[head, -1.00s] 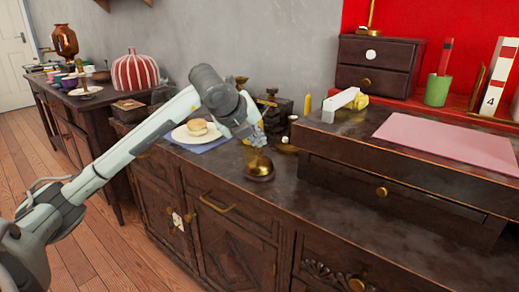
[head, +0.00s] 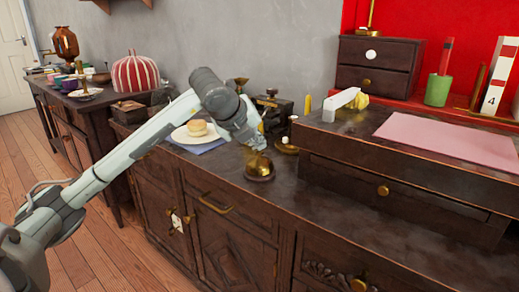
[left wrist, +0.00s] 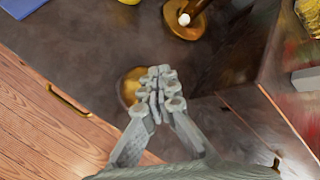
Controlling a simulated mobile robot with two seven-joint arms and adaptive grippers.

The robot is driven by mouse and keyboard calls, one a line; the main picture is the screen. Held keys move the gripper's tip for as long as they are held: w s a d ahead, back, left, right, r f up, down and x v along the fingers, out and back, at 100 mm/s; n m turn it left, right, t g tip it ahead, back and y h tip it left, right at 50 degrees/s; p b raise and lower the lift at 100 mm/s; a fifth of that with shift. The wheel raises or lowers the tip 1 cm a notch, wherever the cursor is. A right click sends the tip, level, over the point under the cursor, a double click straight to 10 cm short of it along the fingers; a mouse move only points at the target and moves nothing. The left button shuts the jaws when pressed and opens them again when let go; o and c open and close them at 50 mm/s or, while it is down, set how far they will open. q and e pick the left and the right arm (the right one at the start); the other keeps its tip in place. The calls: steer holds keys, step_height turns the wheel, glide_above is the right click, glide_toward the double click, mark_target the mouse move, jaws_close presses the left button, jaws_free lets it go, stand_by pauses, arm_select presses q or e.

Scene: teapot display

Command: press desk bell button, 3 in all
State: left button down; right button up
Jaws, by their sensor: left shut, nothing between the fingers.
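The desk bell, a brass dome on a dark round base (head: 259,174), stands on the dark wooden counter near its front edge. My left gripper (head: 259,147) is shut and empty, with its fingertips just above the bell in the head view. In the left wrist view the shut fingers (left wrist: 160,80) cover the right part of the brass bell (left wrist: 131,84). The bell's button is hidden or too small to make out. I cannot tell whether the fingertips touch the bell. My right gripper is not in view.
A brass piece with a white knob (left wrist: 184,19) stands just behind the bell. A plate with a bun (head: 196,131) is on the left, on a blue cloth. A raised wooden box with a pink sheet (head: 450,138) is close on the right.

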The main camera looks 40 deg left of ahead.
mark_target(258, 152)
arm_select(q)
steer(key=shift+r+p, duration=0.65)
steer(key=shift+r, duration=0.35)
step_height(258, 152, up, 5)
steer(key=p, duration=0.3)
stand_by(0.9)
